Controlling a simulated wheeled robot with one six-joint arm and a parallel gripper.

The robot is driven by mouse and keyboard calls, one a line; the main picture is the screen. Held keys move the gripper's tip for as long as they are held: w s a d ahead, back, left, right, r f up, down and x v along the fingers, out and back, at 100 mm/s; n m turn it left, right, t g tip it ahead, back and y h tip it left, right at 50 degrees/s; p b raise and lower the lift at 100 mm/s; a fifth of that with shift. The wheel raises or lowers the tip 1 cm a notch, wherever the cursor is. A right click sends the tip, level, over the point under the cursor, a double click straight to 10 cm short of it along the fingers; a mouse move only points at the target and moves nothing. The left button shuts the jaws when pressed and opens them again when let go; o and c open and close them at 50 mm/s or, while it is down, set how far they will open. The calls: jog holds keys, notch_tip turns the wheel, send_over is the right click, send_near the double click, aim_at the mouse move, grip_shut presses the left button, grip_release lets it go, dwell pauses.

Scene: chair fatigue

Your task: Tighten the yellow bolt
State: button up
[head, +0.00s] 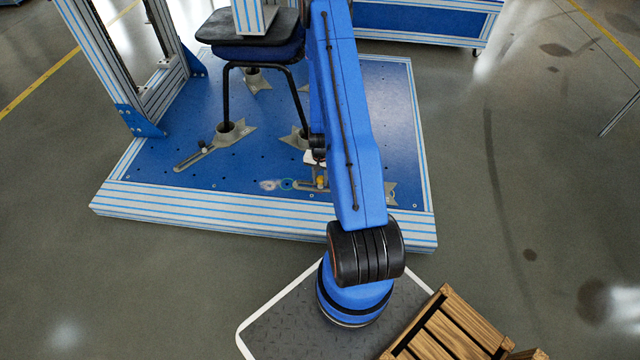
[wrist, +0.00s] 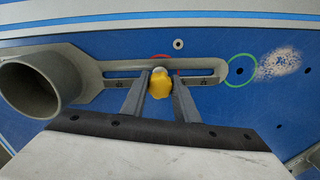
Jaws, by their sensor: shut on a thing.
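The yellow bolt (wrist: 160,84) sits in the slot of a grey clamp bracket (wrist: 118,66) on the blue platform. In the wrist view my gripper (wrist: 160,82) has one finger on each side of the bolt and is shut on it. The bolt also shows in the head view (head: 321,182), small, at the platform's front part. In the head view my gripper is mostly hidden behind my blue arm.
A grey cup (wrist: 30,88) ends the bracket at left. A green circle (wrist: 241,71) is drawn on the platform beside a pale worn patch (wrist: 280,63). A chair (head: 250,40) stands on the platform (head: 240,165) behind. A wooden crate (head: 450,325) is at front right.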

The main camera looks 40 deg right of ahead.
jog(key=shift+m, duration=0.7)
jog(key=m, duration=0.4)
jog(key=o, duration=1.1)
jog(key=shift+c, duration=0.2)
jog(key=n, duration=0.4)
